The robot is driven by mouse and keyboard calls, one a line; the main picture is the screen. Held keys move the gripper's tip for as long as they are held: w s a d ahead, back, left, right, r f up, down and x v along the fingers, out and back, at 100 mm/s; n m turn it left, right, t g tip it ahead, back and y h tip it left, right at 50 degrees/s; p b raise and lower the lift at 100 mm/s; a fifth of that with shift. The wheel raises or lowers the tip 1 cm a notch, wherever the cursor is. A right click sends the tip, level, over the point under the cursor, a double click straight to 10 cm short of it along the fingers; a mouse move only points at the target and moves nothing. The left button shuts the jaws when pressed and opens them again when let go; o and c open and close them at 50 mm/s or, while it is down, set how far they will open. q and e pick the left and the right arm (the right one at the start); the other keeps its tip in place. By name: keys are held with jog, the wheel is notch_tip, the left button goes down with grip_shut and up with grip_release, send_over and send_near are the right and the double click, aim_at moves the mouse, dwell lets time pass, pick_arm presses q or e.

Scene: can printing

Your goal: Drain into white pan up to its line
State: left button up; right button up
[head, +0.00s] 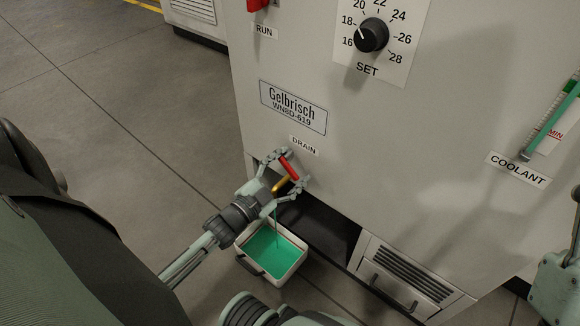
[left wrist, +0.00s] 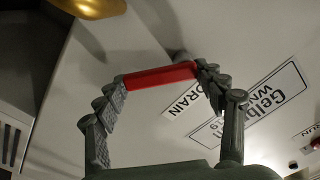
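The white pan (head: 287,268) stands on the floor below the drain and holds green liquid (head: 268,250). A thin green stream runs down into it from the brass spout (head: 281,184). The red drain handle (head: 289,167) sits under the DRAIN label (head: 304,145). My left gripper (head: 290,172) is at the handle, with a finger at each end of it; the red handle (left wrist: 160,76) spans between the fingers in the left wrist view too. My right gripper (head: 563,270) shows only partly at the right edge.
The grey machine front has a SET dial (head: 371,35), a red RUN switch (head: 257,5) and a COOLANT gauge (head: 553,120) with green fluid. A dark opening (head: 325,222) lies behind the pan. A vented panel (head: 408,277) is to its right. The floor at left is clear.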

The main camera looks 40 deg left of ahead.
pick_arm(q)
jog(key=shift+o, duration=1.2)
jog(key=shift+a, duration=0.1)
jog(key=s, duration=1.2)
jog(key=shift+a, duration=0.4)
